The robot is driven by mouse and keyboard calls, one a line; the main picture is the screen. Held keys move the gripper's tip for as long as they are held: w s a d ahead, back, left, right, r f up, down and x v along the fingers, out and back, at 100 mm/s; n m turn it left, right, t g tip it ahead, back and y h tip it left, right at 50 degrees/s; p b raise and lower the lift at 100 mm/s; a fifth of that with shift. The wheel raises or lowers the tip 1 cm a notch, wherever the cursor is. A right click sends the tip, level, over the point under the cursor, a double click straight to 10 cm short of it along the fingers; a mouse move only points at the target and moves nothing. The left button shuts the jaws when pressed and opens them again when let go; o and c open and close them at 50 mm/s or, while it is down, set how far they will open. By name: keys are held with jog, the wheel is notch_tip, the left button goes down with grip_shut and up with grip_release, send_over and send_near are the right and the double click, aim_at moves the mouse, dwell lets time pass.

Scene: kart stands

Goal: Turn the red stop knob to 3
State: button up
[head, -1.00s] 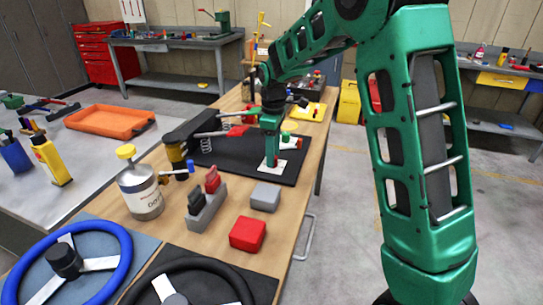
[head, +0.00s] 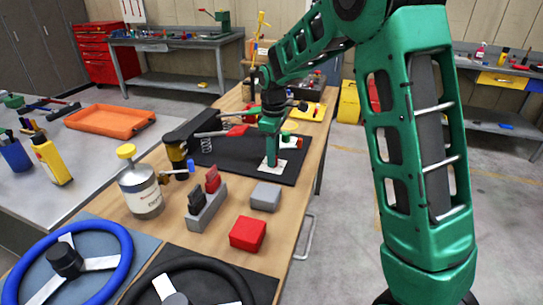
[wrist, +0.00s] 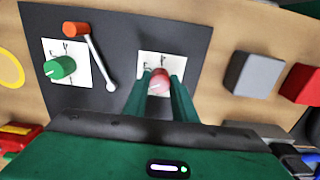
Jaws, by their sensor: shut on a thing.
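The red stop knob (wrist: 158,82) stands on a white dial card (wrist: 150,60) on the black mat. My gripper (wrist: 161,92) is around the knob, with one green finger on each side, shut on it. A pale pointer mark shows on the knob's face. The dial marks are blurred and partly covered, so I cannot read the setting. In the head view my gripper (head: 271,150) points down over the white card (head: 287,168), and its fingers hide the knob.
A green knob (wrist: 60,68) on its own card and a lever with an orange end (wrist: 77,28) are to the left in the wrist view. A grey block (wrist: 252,74) and a red block (wrist: 302,84) lie to the right. A spring lever device (head: 190,135) stands left of my gripper.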

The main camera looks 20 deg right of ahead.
jog(key=m, duration=0.5)
jog(key=shift+w+r+m, duration=0.1)
jog(key=shift+m, duration=0.2)
jog(key=m, duration=0.5)
jog(key=shift+m, duration=0.3)
jog(key=shift+w+r, duration=0.1)
jog(key=o, duration=1)
jog(key=shift+o, duration=0.2)
notch_tip(320, 180, up, 10)
jog(key=shift+r, duration=0.25)
